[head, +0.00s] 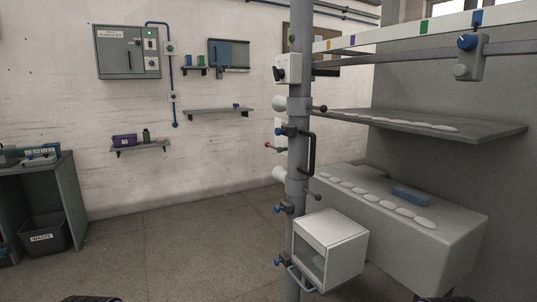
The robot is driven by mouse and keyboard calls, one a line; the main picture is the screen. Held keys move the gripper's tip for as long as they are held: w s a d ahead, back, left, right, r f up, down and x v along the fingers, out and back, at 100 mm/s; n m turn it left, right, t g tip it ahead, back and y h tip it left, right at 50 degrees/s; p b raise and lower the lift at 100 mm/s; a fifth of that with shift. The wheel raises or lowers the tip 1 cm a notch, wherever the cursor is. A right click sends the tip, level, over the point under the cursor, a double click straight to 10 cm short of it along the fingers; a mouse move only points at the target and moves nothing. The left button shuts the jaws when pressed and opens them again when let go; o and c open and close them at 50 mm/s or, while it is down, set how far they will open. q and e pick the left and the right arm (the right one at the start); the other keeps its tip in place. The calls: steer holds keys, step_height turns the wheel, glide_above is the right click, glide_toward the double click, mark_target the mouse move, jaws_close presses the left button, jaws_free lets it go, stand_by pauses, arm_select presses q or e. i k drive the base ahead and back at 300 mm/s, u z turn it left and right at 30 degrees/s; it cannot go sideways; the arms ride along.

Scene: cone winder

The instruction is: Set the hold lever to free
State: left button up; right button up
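A grey upright post (296,185) of the machine carries several small levers and knobs. One lever with a black ball end (321,109) sticks out to the right near the upper shelf. A second dark-ended lever (314,196) sits lower on the post. A lever with a reddish tip (269,146) points left. I cannot tell which of these is the hold lever, and no label or setting is readable. Neither of my grippers can be made out; only small dark shapes show at the bottom edge.
A white open box (331,240) hangs low on the post. A grey shelf (490,128) and a large grey housing (450,232) stand right. The floor (190,250) between is clear.

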mark_target(273, 147)
steer(key=u, duration=0.7)
steer(key=i, duration=1)
steer(key=z, duration=0.3)
